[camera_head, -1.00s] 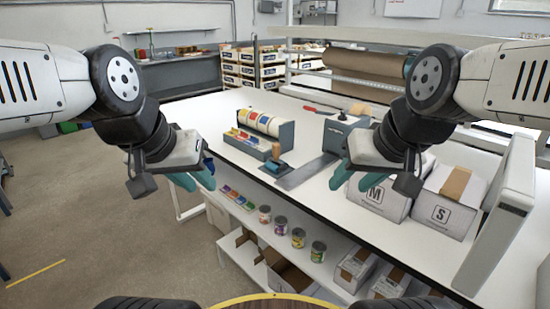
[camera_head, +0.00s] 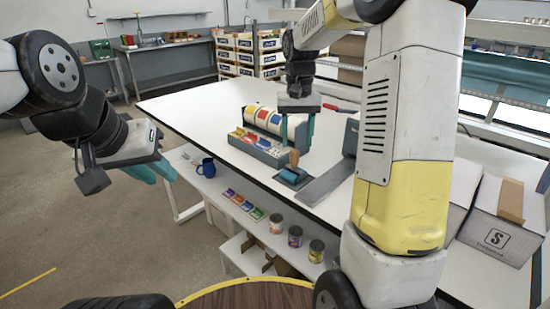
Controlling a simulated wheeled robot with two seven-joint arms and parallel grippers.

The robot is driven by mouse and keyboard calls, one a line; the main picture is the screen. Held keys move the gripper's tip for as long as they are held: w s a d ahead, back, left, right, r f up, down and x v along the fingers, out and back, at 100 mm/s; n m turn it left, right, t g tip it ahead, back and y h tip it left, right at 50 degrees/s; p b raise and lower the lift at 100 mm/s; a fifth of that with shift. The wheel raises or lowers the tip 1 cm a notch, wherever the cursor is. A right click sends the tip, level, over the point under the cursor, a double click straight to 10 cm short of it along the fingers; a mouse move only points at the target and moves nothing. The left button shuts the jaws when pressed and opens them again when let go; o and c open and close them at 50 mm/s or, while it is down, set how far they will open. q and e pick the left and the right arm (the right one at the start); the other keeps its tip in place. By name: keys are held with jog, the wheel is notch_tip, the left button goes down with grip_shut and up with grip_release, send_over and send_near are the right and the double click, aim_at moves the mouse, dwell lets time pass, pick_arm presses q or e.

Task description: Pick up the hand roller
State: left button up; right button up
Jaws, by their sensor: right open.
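The hand roller, with a blue roller (camera_head: 289,175) and an upright brown handle (camera_head: 294,158), stands on a small dark tray (camera_head: 303,182) near the table's front edge. My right gripper (camera_head: 297,134) points down above it, with one teal finger on each side. It is open, and its fingertips are close to the handle's top; I cannot tell whether they touch it. My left gripper (camera_head: 155,172) is open and empty, off the table's left front edge, far from the roller.
A grey dispenser with colored rolls and blocks (camera_head: 262,138) stands just left of the roller. A grey plate (camera_head: 328,180) lies to its right. A carton marked S (camera_head: 495,237) is at the right. A blue mug (camera_head: 206,168) and cans sit on the lower shelf.

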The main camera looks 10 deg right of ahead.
aim_at(294, 169)
jog(key=shift+w+f, duration=0.15)
jog(key=shift+f, duration=0.3)
jog(key=f, duration=0.7)
jog(key=shift+w+a, duration=0.15)
jog(key=shift+w, duration=0.05)
grip_shut()
